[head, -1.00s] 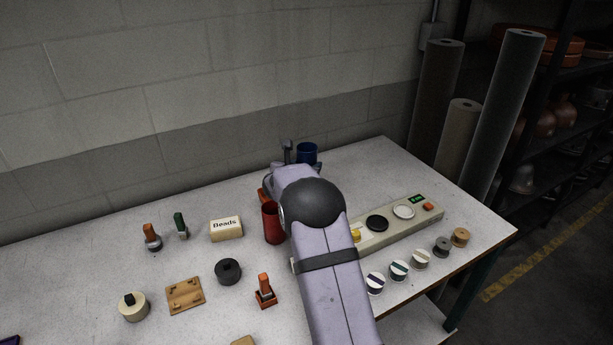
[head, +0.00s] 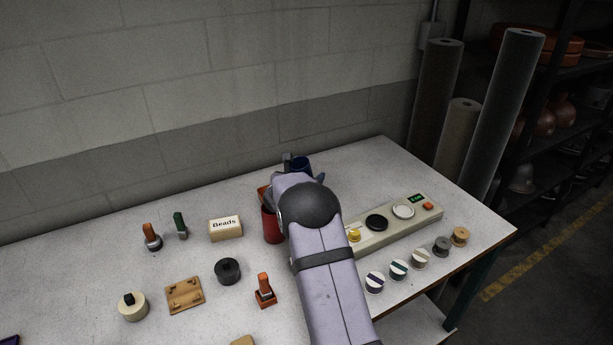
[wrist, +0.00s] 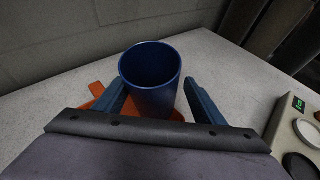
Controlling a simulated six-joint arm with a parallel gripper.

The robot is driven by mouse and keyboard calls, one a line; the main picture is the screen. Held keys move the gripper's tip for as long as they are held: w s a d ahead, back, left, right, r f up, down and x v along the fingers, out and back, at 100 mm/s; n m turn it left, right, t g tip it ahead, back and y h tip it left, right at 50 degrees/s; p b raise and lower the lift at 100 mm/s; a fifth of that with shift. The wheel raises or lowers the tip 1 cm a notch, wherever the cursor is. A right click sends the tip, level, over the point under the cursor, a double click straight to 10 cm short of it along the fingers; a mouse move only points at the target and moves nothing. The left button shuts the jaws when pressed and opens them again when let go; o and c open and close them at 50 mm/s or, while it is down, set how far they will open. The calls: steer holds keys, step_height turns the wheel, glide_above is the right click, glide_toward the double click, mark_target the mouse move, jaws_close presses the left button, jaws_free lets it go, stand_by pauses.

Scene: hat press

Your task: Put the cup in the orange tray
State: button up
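The blue cup (wrist: 150,80) stands upright between the two fingers of my gripper (wrist: 152,82) in the wrist view. The fingers are close along both of its sides. In the head view, the cup (head: 302,162) shows only at its top, beyond my gripper (head: 305,168). The orange tray (wrist: 98,90) shows below the cup, at its left and around its lower part. In the head view, only a small edge of the tray (head: 263,193) shows at the left of my wrist. The cup's base is hidden, so I cannot tell whether it touches the tray.
A red cylindrical container (head: 271,228) stands close left of my arm. A beads box (head: 225,228) is farther left. A pale panel (head: 372,238) with round pads and a small display lies right of my arm, with several spools in front. The table's back right is clear.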

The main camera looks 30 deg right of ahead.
steer(key=shift+r, duration=0.15)
steer(key=shift+s, duration=0.1)
steer(key=b+v, duration=0.3)
steer(key=v, duration=0.8)
steer(key=shift+s+a+r+b, duration=0.2)
steer(key=shift+s+a+b, duration=0.05)
steer(key=shift+a+b, duration=0.05)
